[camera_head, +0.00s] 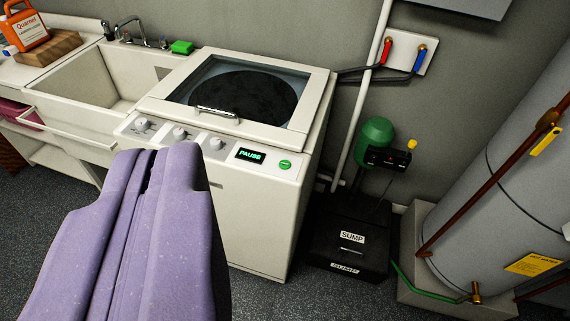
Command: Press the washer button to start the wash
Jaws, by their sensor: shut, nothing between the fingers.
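The washer (255,225) is a white top-loading machine against the wall, with its glass lid (245,90) closed. Its front panel has several knobs, a small display (250,156) reading "PAUSE" in green, and a round green button (285,164) at the right end. My gripper (152,165) is purple and fills the lower left, seen from behind. It is shut and empty. It appears in front of the washer's left front, left of the display and the button. It hides part of the washer's front and the left knobs' lower area. I see no contact with the button.
A white sink (75,85) with a faucet and a green sponge (181,47) stands left of the washer. A black sump box (350,255) with a green pump (374,140) is to the right, then a large grey tank (510,190). Dark floor lies in front.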

